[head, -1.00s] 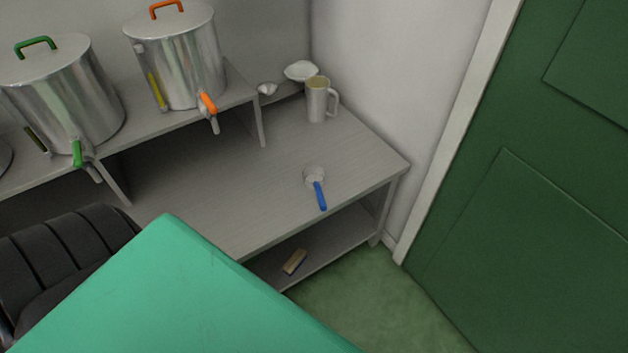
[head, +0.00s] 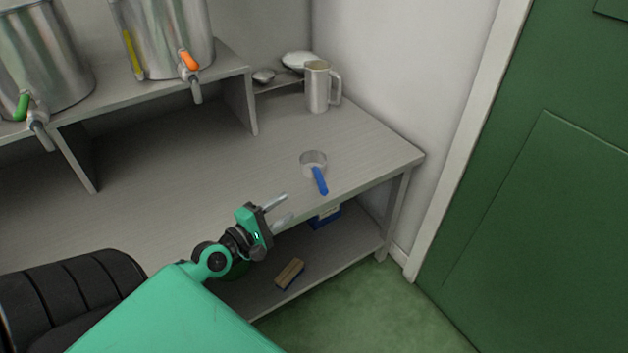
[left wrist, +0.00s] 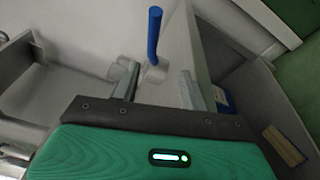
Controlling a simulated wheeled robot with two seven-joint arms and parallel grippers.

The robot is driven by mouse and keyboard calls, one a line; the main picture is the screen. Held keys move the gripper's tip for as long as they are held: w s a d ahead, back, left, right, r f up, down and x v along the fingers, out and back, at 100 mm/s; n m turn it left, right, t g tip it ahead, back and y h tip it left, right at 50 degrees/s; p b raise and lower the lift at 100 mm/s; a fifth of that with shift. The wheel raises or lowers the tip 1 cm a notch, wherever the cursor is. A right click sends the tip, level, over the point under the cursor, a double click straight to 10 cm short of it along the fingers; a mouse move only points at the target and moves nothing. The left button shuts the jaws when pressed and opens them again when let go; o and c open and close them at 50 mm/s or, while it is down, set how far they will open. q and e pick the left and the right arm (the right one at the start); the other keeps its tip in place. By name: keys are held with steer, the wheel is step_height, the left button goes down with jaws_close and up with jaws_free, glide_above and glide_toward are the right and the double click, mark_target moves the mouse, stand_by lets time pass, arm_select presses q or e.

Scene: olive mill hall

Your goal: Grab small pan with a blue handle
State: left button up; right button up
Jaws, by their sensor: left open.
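The small pan (head: 313,159) is a small metal pan with a blue handle (head: 320,181). It sits on the grey table near the front edge, its handle pointing toward the edge. My left gripper (head: 283,208) is open and empty, at the front edge, to the left of and nearer than the pan. In the left wrist view the pan's bowl (left wrist: 156,73) and blue handle (left wrist: 154,32) show beyond the two open fingers (left wrist: 158,82), apart from them. My right gripper is not in view.
A metal jug (head: 318,87) stands behind the pan, near the wall. Steel tanks with an orange tap (head: 189,60) and a green tap (head: 22,106) stand on the raised shelf at left. A brush (head: 290,273) and a blue box (head: 326,216) are on the lower shelf. The tabletop (head: 190,180) is mostly clear.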

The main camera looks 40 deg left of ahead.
mark_target(319, 177)
arm_select(q)
steer(key=shift+w+a+r+n, duration=0.25)
steer(key=shift+w+r+n, duration=0.05)
steer(key=shift+w+r, duration=0.15)
steer(key=w, duration=0.2)
steer(key=w+p, duration=0.1)
steer(key=w, duration=0.1)
steer(key=w+d, duration=0.1)
steer(key=w, duration=0.2)
steer(key=shift+d+f+p, duration=0.1)
steer(key=shift+p, duration=0.2)
steer(key=shift+w, duration=0.6)
steer(key=shift+w+d, duration=0.15)
steer(key=shift+w, duration=1.05)
steer(key=shift+w+d, duration=0.15)
steer(key=shift+w, duration=1.05)
jaws_close()
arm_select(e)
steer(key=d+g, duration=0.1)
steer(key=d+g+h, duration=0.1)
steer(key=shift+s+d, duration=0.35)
